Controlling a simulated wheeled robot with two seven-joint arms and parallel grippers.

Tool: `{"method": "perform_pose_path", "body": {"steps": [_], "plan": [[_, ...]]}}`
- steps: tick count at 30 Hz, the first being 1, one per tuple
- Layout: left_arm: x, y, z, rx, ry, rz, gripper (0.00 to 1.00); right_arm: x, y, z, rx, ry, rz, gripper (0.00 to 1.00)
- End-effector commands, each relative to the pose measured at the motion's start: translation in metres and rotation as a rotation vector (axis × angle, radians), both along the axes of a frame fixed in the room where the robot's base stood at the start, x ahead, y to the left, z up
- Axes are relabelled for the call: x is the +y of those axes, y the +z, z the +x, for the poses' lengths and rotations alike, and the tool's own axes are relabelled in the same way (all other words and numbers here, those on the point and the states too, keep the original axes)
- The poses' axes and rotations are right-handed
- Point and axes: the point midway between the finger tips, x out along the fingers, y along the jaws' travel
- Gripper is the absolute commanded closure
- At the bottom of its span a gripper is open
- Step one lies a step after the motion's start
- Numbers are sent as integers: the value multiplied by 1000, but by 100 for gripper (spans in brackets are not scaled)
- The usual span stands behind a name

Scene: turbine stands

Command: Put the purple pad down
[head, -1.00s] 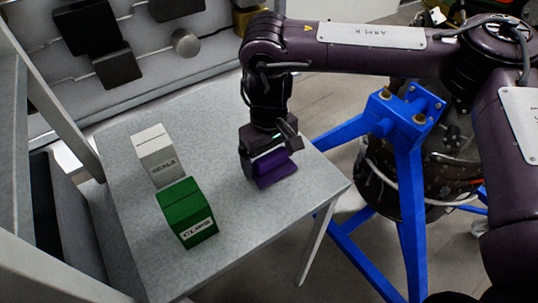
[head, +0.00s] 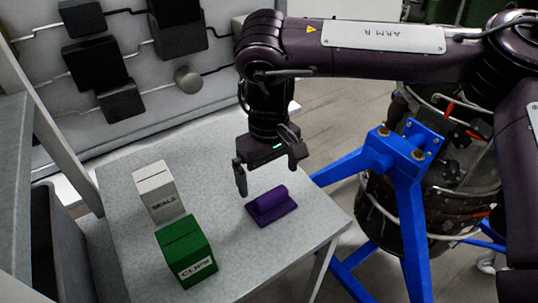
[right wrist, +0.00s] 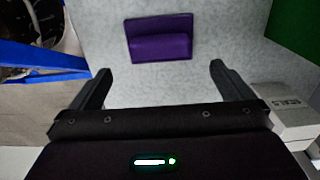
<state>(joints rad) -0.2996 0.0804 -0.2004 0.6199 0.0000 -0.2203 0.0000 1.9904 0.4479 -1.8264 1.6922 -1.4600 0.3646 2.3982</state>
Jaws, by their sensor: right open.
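The purple pad (head: 272,206), a flat plate with a raised grip along it, lies on the grey table (head: 225,255) near its right edge. It also shows in the right wrist view (right wrist: 160,42), beyond the fingertips and between their lines. My right gripper (head: 268,177) is open and empty, just above and behind the pad, apart from it. Its two fingers show spread in the right wrist view (right wrist: 158,75). My left gripper is in neither view.
A white box (head: 158,190) and a green box marked CLIPS (head: 187,252) stand on the table left of the pad. A blue stand (head: 402,170) with a dark engine is at the right. A grey panel with dark blocks (head: 100,65) is behind.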

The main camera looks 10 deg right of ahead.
Motion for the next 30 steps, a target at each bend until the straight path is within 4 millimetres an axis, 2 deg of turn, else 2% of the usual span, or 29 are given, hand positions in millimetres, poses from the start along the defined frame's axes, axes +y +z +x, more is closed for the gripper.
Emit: {"method": "perform_pose_path", "body": {"steps": [3,10,30], "plan": [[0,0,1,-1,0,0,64,0,24,1,-5,0,-1,0],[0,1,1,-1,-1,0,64,0,48,0,-1,0,-1,0],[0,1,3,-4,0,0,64,0,50,0,1,0,0,0]]}}
